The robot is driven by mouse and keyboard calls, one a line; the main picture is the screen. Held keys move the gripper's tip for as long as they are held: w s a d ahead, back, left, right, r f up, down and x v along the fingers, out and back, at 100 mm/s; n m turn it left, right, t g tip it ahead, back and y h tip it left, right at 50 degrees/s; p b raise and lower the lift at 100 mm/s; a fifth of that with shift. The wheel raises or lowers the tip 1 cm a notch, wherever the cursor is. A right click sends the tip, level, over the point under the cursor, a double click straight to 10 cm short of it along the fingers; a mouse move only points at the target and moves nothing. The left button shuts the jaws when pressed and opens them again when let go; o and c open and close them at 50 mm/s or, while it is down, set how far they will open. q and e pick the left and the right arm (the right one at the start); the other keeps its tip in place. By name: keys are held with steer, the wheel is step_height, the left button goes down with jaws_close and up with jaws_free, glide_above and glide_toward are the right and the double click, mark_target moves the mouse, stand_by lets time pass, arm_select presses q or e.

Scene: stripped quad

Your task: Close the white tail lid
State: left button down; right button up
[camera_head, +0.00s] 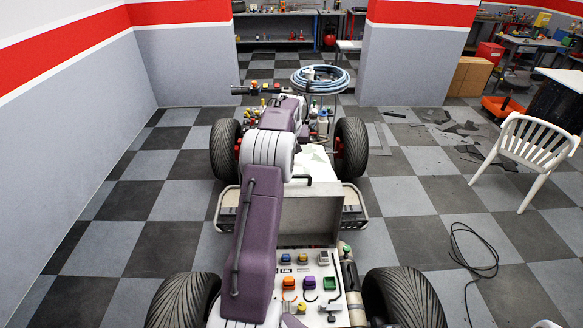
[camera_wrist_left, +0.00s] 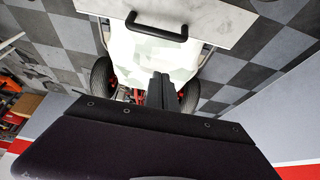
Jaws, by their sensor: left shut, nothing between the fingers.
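The white tail lid (camera_head: 310,215) stands raised, nearly upright, behind an open compartment (camera_head: 312,285) of coloured parts on the quad. Its black handle (camera_head: 302,179) is at the top edge. In the left wrist view the lid (camera_wrist_left: 215,18) spans the top of the picture with the handle (camera_wrist_left: 157,27) on it. My left gripper (camera_wrist_left: 160,86) is shut and empty, its dark fingers pointing toward the handle and apart from it in the picture. In the head view my purple left arm hides the gripper and part of the lid. My right gripper is not in view.
Big black tyres (camera_head: 405,298) flank the compartment. A coiled blue hose (camera_head: 320,79) lies on a stand beyond the quad. A white chair (camera_head: 527,150), a black cable (camera_head: 473,258) and debris are on the floor at right. Checkered floor is clear at left.

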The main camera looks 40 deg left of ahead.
arm_select(q)
steer(key=f+p, duration=0.1)
steer(key=f, duration=0.2)
steer(key=f+p, duration=0.2)
steer(key=f, duration=0.1)
steer(key=f+p, duration=0.2)
steer(key=shift+w+a+f, duration=0.1)
steer(key=shift+w+f, duration=0.15)
steer(key=shift+f, duration=0.15)
steer(key=shift+s+f, duration=0.1)
